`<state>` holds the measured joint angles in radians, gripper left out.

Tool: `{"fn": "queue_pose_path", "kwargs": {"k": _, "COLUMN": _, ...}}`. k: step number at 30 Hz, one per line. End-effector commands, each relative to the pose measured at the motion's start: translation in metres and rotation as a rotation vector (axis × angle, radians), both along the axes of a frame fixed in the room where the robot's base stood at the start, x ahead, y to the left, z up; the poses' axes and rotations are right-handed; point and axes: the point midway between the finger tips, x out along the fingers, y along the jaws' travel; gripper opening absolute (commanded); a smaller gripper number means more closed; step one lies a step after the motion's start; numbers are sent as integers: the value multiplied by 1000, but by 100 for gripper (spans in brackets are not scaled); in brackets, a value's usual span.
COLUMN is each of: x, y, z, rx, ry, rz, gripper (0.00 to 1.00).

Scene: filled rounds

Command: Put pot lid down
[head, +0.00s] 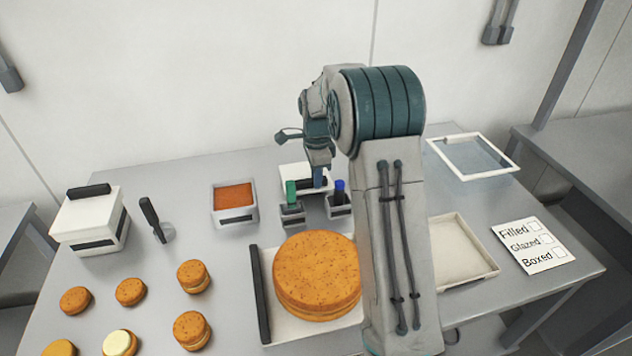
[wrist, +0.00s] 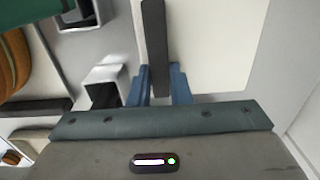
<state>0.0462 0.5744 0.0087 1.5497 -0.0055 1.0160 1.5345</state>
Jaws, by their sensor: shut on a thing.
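The pot lid (head: 292,177) is a white square plate with a dark bar handle (wrist: 154,45). My gripper (head: 318,178) has its blue fingers around that handle, shut on it; the wrist view shows the fingers (wrist: 160,88) on both sides of the bar. The lid is at the back middle of the table, partly hidden by my arm and the green and blue tools. I cannot tell whether its underside touches the table. An open pot (head: 233,214) with orange-brown filling stands to its left.
Green-handled (head: 291,192) and blue-handled (head: 339,188) tools stand in holders just in front of the lid. A large cake (head: 317,270) is nearer. A white lidded pot (head: 90,222) stands far left, small cakes (head: 131,291) front left. A glassy framed panel (head: 473,157) is at back right.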

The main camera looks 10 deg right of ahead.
Motion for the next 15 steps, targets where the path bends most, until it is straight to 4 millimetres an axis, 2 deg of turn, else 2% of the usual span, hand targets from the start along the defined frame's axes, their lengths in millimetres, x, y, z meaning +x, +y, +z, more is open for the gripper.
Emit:
{"fn": "queue_pose_path", "kwargs": {"k": 4, "x": 0, "y": 0, "z": -20, "rx": 1, "ry": 2, "rz": -1, "gripper": 0}}
{"fn": "queue_pose_path", "kwargs": {"k": 15, "x": 0, "y": 0, "z": -26, "rx": 0, "ry": 1, "rz": 0, "gripper": 0}}
